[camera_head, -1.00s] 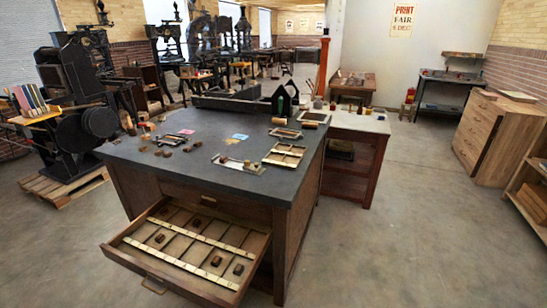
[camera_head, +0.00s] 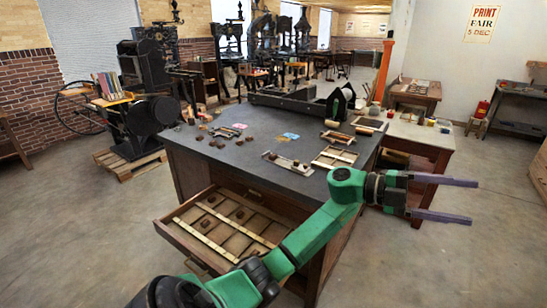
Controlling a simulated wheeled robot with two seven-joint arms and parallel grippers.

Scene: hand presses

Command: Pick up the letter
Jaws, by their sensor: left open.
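Small dark brown blocks, which may be letter blocks, lie loose on the dark table top (camera_head: 230,157) and in the open drawer (camera_head: 181,242) at its front. Several blocks (camera_head: 221,145) lie on the top's left part, and one block (camera_head: 211,199) lies in a rear compartment of the drawer. I cannot tell which one is the letter; the faces are too small to read. My left gripper (camera_head: 473,201) is open and empty, pointing right, beyond the table's right side. My green left arm crosses in front of the drawer's right part and hides some of it. My right gripper is out of view.
Wooden frames (camera_head: 334,157), a small tray (camera_head: 288,162), and blue (camera_head: 291,136) and pink cards lie on the table top. A pale side table (camera_head: 425,134) adjoins at the right. A black press (camera_head: 150,100) stands at the left. The floor at front left is clear.

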